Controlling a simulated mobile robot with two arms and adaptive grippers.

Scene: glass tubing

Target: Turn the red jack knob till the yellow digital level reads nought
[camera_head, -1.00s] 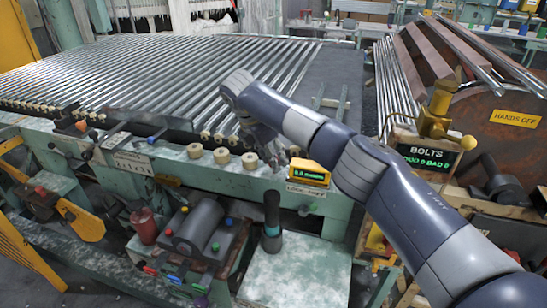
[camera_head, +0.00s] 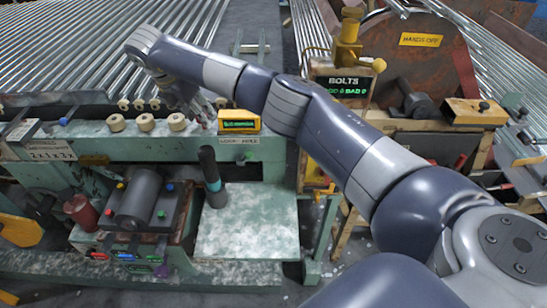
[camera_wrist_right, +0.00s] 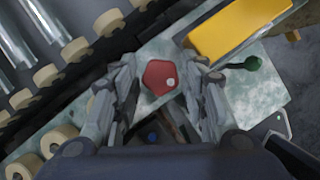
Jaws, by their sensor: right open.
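The yellow digital level (camera_head: 239,122) sits on the front rail of the green bench; its green display is too small to read. In the right wrist view the level's yellow body (camera_wrist_right: 238,30) lies just beyond the right finger. The red jack knob (camera_wrist_right: 160,77) is a rounded, many-sided knob with a pale spot. It lies between the spread fingers of my right gripper (camera_wrist_right: 163,72), with no clear contact visible. In the head view my right gripper (camera_head: 202,108) is just left of the level, and the knob is hidden there. My left gripper is out of view.
Pale rollers (camera_head: 146,122) line the bench front left of the gripper. A dark upright handle (camera_head: 212,180) stands below the level. A small dark green knob (camera_wrist_right: 250,63) is close to the right finger.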

